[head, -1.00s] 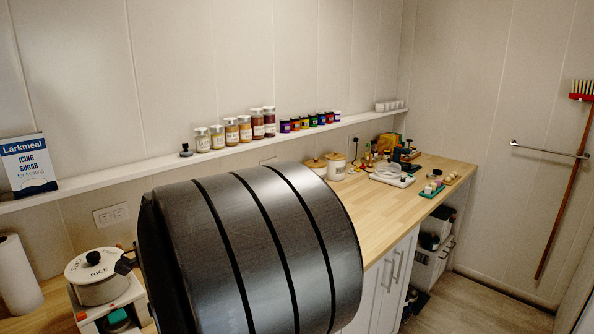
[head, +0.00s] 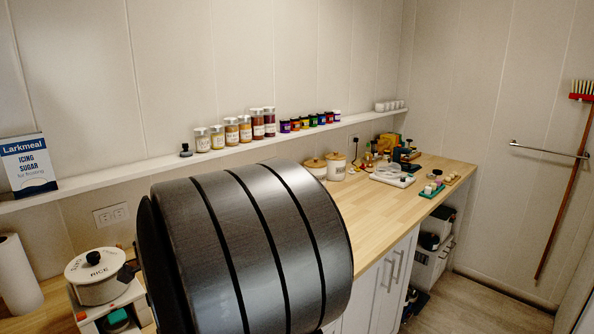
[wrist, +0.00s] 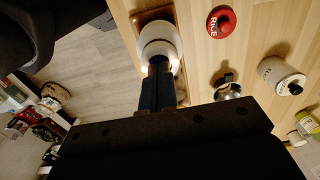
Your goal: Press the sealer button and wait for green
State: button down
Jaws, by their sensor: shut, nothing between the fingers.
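My gripper (wrist: 160,65) is shut and empty, seen from behind in the wrist view. Its dark fingertips are at the near side of a round white thing (wrist: 158,38) on a brown base by the counter edge. I cannot tell whether they touch it. The fingers hide part of it, and I see no button or green light there. In the head view my own dark arm link hides the gripper and the middle of the counter. I cannot tell for sure which thing is the sealer.
In the wrist view, a red round thing with white letters (wrist: 221,22), a small metal thing (wrist: 226,88) and a white canister (wrist: 278,76) stand on the counter. In the head view, a pot marked RICE (head: 96,285) stands at left.

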jog(key=shift+r, duration=1.65)
jog(key=shift+f, duration=1.2)
jog(key=shift+r, duration=0.1)
notch_tip(320, 180, up, 18)
jog(key=shift+d+f, duration=0.25)
dwell(0.9)
jog(key=shift+s, duration=0.1)
dwell(0.6)
